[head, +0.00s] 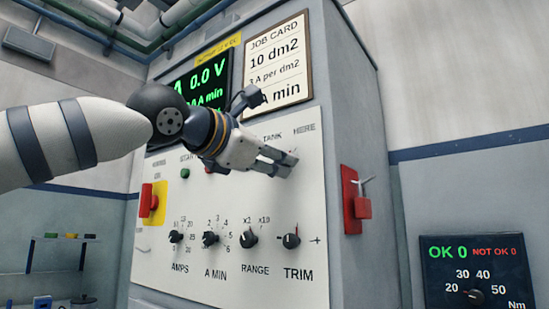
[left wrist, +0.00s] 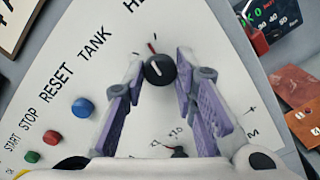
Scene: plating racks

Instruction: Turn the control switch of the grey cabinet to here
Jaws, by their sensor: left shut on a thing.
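The grey cabinet (head: 355,130) has a white control panel (head: 160,262) facing me. My left gripper (head: 283,162) reaches the upper right of this panel, below the words TANK and HERE, and hides the control switch in the head view. In the left wrist view the control switch (left wrist: 160,69) is a round black knob with a white line and a red mark just above it. The fingers of my left gripper (left wrist: 158,85) are closed on it from both sides. Which label the knob points to is hard to tell. My right gripper is not in view.
The AMPS, A MIN, RANGE and TRIM (head: 291,241) knobs sit below my gripper. A blue button (left wrist: 82,108) lies by RESET. A red lockout (head: 356,205) sticks out from the cabinet's right side. A red switch (head: 147,197) on yellow is at the panel's left.

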